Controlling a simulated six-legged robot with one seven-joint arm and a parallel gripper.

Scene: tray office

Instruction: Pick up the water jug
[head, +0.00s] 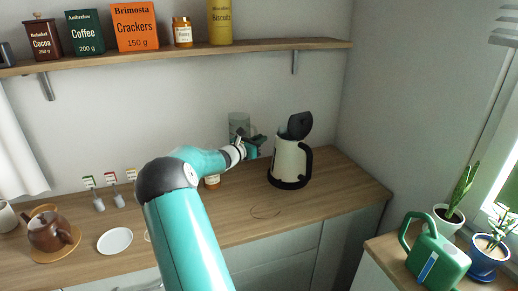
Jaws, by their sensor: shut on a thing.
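The water jug (239,121) is a clear, grey-green vessel seen in the head view near the back wall, just left of the kettle. Its upper part shows above my gripper (256,146). Its lower part is hidden by my gripper and wrist. My gripper is shut on the jug, at the jug's right side as seen here. I cannot tell whether the jug's base touches the counter.
A cream kettle (287,160) with its black lid open stands close right of my gripper. A small jar (212,182) is partly hidden under my arm. A brown teapot (49,231) and white plate (115,240) are left; a green watering can (437,259) is right. A shelf (260,52) runs above.

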